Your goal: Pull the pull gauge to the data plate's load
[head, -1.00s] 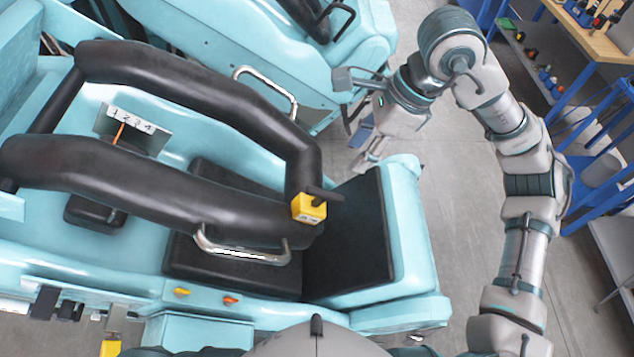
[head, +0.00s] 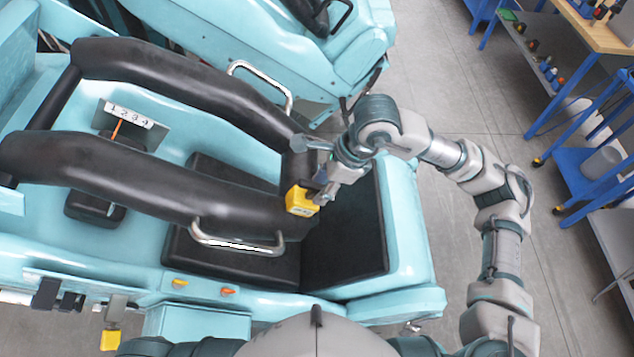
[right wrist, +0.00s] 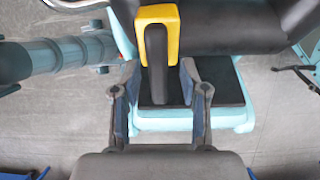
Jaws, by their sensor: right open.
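The yellow pull gauge (head: 301,201) sits at the end of the black lap bar (head: 150,180) over the seat. In the right wrist view the gauge (right wrist: 158,18) is a yellow frame with a black handle (right wrist: 158,65) pointing toward the gripper. My right gripper (head: 325,194) is close beside the gauge at its right. In the right wrist view its open fingers (right wrist: 160,98) stand on either side of the handle's end; I cannot tell if they touch it. A white plate numbered 1 to 4 (head: 130,114) with an orange pointer stands between the bars. No load figure is readable. My left gripper is out of view.
Metal grab handles (head: 238,245) are on the lap bar. A second light-blue car (head: 250,45) stands behind. A yellow and an orange lever (head: 228,292) are on the near side. Blue shelving (head: 575,110) stands at the right, with open floor before it.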

